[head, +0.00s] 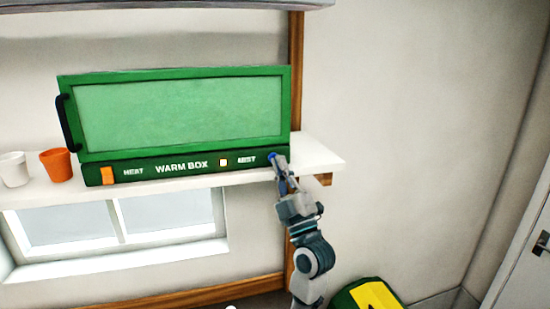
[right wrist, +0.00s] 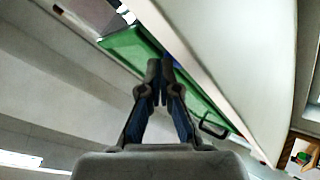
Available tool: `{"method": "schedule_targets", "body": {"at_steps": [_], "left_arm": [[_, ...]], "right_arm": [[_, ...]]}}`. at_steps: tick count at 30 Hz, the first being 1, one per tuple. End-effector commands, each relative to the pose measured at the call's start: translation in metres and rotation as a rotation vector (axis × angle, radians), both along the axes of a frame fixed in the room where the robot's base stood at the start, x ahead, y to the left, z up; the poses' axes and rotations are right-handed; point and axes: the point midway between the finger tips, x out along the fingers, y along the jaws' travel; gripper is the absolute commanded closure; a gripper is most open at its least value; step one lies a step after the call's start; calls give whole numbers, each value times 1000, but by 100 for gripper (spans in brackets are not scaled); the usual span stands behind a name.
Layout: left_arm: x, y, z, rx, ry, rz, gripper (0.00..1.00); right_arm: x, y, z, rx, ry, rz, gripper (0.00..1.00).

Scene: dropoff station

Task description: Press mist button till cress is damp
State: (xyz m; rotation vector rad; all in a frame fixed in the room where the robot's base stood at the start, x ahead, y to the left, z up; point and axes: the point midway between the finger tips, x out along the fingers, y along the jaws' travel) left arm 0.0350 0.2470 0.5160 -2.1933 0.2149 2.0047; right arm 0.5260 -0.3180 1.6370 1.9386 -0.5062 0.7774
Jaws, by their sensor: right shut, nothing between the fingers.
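A green warm box (head: 180,75) stands on a white shelf, its front panel closed. The lower strip carries the words HEAT, WARM BOX and MIST. A blue button (head: 272,156) sits at its right end, beside the word MIST. My right gripper (head: 279,161) is shut and empty, its tips at the blue button; whether they touch it I cannot tell. In the right wrist view the closed fingers (right wrist: 161,72) point at the green box (right wrist: 128,45), with a bit of blue just behind the tips. No cress shows through the pale green window. My left gripper is out of view.
An orange switch (head: 108,176) is by HEAT, and a small pale-yellow light (head: 223,162) is left of MIST. A white cup (head: 13,170) and an orange cup (head: 56,165) stand on the white shelf (head: 320,155). A green-and-yellow object (head: 366,296) is below right.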

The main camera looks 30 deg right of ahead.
Motion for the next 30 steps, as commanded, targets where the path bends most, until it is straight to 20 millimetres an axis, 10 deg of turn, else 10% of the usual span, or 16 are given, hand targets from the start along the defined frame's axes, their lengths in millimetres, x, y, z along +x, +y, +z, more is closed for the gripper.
{"method": "schedule_targets", "body": {"at_steps": [30], "left_arm": [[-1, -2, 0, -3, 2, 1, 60]], "right_arm": [[-2, 2, 1, -2, 0, 1, 100]]}}
